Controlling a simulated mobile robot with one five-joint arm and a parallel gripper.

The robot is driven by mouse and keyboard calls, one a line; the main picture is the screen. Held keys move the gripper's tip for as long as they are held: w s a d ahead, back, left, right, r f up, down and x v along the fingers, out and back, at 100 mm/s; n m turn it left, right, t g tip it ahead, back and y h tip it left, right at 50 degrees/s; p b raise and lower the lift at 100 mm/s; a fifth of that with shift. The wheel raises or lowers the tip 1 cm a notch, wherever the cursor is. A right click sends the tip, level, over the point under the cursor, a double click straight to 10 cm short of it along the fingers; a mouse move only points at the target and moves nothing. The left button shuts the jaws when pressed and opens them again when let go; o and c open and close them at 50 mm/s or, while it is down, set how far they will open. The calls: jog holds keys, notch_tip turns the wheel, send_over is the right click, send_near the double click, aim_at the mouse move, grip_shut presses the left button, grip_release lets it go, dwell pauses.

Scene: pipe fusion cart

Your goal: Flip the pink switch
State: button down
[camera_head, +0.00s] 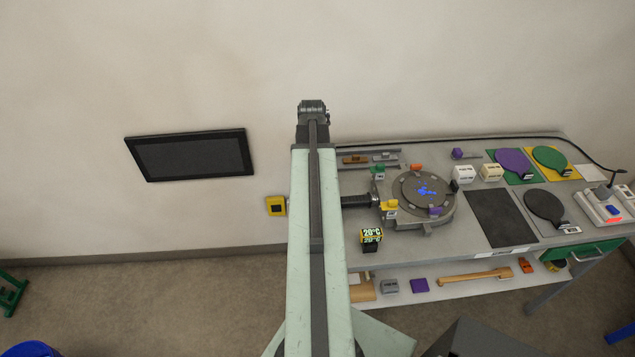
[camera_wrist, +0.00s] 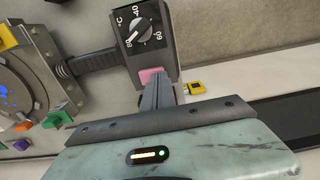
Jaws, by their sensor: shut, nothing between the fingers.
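The pink switch (camera_wrist: 150,75) shows in the wrist view on the dark face of a control box (camera_wrist: 171,42), just below a temperature dial (camera_wrist: 140,34). My gripper (camera_wrist: 160,80) is shut and empty. Its fingertips overlap the lower right part of the switch in this view. I cannot tell whether they touch it, nor which way the switch is tilted. In the head view my arm hides the switch, the control box and my gripper.
A round plate fixture (camera_head: 423,196) with coloured blocks stands on the workbench (camera_head: 400,245), joined to the box side by a dark pipe (camera_head: 356,201). A yellow wall box (camera_head: 276,206) is left of my arm. A small temperature display (camera_head: 371,236) stands at the bench's front left.

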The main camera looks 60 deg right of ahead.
jog(key=shift+f, duration=0.3)
jog(key=shift+r, duration=0.1)
notch_tip(320, 180, up, 7)
jog(key=p, duration=0.6)
jog(key=shift+p, duration=0.35)
